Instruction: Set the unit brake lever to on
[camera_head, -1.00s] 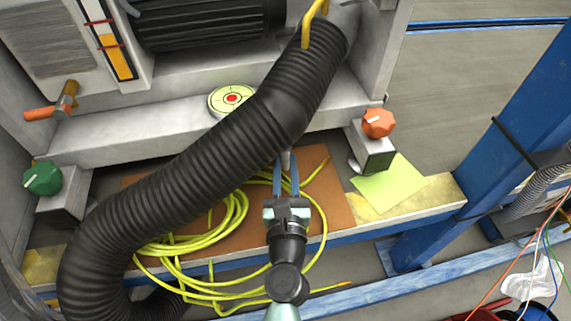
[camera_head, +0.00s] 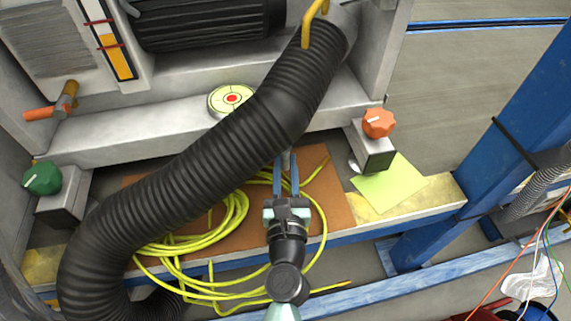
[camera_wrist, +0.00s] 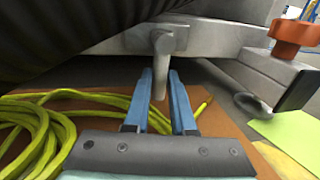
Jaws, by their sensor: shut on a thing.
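A short light-grey lever (camera_wrist: 161,62) hangs down from the cabinet's lower edge in the wrist view, with a rounded top end. My gripper (camera_wrist: 160,78) has its two blue fingers on either side of it and is shut on it. In the head view my gripper (camera_head: 286,160) reaches up under the black hose, and only a small piece of the lever shows between the fingertips. The hose hides the rest. No on or off marking is readable.
The thick black ribbed hose (camera_head: 190,165) crosses just above my gripper. A yellow cable coil (camera_head: 215,225) lies on a brown board beside it. An orange knob (camera_head: 378,122) is at right, a green knob (camera_head: 42,178) at left, and an orange-tipped handle (camera_head: 45,112) further up.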

